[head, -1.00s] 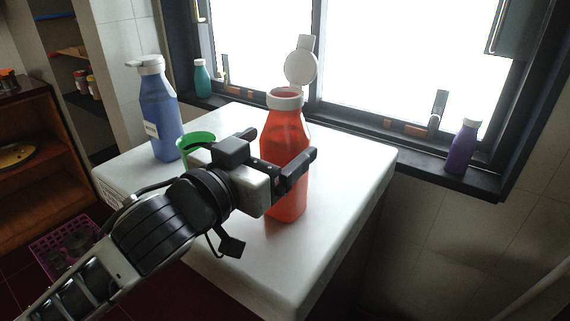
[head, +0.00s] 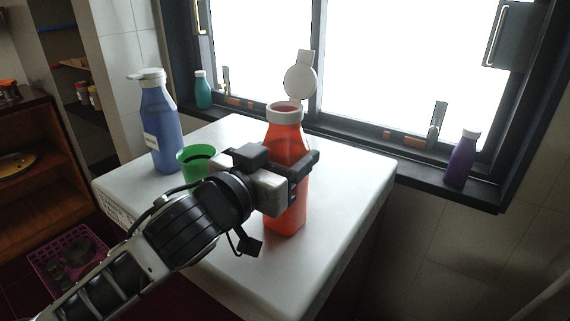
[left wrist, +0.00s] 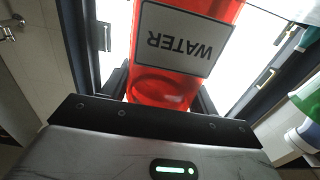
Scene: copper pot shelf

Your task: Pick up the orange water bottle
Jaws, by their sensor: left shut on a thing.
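The orange water bottle (head: 287,138) is red-orange, with a white collar and its white round cap flipped open above it. It is upright over the white counter near the middle of the head view. My left gripper (head: 303,172) is shut on its body from the left. I cannot tell whether its base touches the counter. In the left wrist view the bottle (left wrist: 163,84) fills the space between the fingers, with an upside-down "WATER" label. My right gripper is not in view.
The white counter (head: 345,190) is clear to the right. A green cup (head: 190,160) and a blue bottle (head: 160,125) stand left of the gripper. A teal bottle (head: 203,90) and a purple bottle (head: 462,158) stand on the window sill. A purple crate (head: 72,258) is lower left.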

